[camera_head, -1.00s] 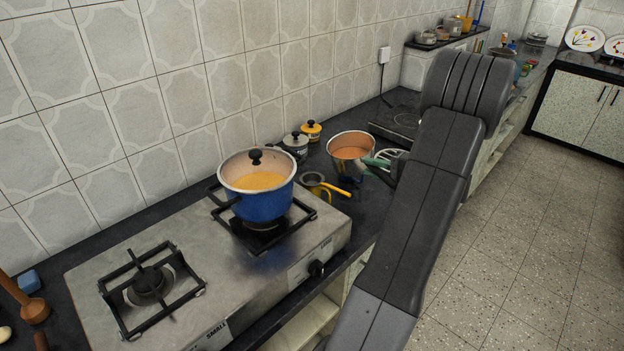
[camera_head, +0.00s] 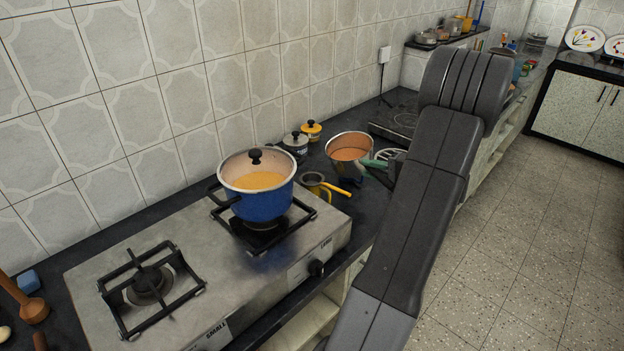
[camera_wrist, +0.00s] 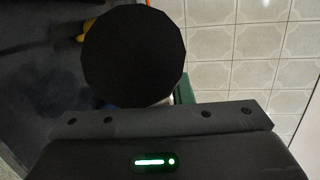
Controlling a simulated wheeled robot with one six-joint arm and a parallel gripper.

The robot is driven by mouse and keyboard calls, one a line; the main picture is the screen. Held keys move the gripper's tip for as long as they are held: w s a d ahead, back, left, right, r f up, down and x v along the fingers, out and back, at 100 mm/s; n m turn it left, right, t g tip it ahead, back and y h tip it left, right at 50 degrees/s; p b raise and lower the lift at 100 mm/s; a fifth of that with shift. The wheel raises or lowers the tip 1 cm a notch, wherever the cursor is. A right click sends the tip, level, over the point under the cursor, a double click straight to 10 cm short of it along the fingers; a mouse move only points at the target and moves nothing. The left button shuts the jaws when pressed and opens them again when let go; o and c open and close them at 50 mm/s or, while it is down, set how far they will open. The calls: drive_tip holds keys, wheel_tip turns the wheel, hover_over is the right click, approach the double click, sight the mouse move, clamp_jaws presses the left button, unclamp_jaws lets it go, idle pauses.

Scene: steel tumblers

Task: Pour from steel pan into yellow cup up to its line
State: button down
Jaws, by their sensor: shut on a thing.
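The steel pan (camera_head: 341,168) is held up over the counter in the head view, with orange-brown liquid inside and its mouth tipped toward the left. My gripper (camera_head: 383,172), partly hidden by my arm, is shut on its green handle (camera_head: 369,163). The yellow cup (camera_head: 313,184), with its yellow handle pointing right, stands on the counter just left of and below the pan. The cup's line and inside level cannot be made out. No stream of liquid is visible. In the wrist view a large dark round shape blocks much of the scene.
A blue pot (camera_head: 262,203) with yellowish contents sits on the stove (camera_head: 180,278), left of the cup. Lidded jars (camera_head: 296,146) stand behind the cup by the tiled wall. A dark cooktop (camera_head: 397,122) lies farther back.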

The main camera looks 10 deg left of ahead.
drive_tip(key=shift+s+a+f+n+h+b, duration=0.2)
drive_tip(key=shift+s+a+f+n+h, duration=0.1)
drive_tip(key=shift+a, duration=0.15)
drive_tip(key=shift+s+a+f+n+h+b, duration=0.2)
drive_tip(key=shift+a+f+n, duration=0.1)
drive_tip(key=shift+a, duration=0.1)
idle(2.4)
drive_tip(key=shift+s+a+r+n+h+p, duration=0.3)
drive_tip(key=shift+a+r+p, duration=0.2)
drive_tip(key=shift+r+p, duration=0.15)
drive_tip(key=shift+s+a+r+n+h+p, duration=0.3)
drive_tip(key=shift+a+r+p, duration=0.15)
drive_tip(key=shift+r+p, duration=0.15)
idle(3.5)
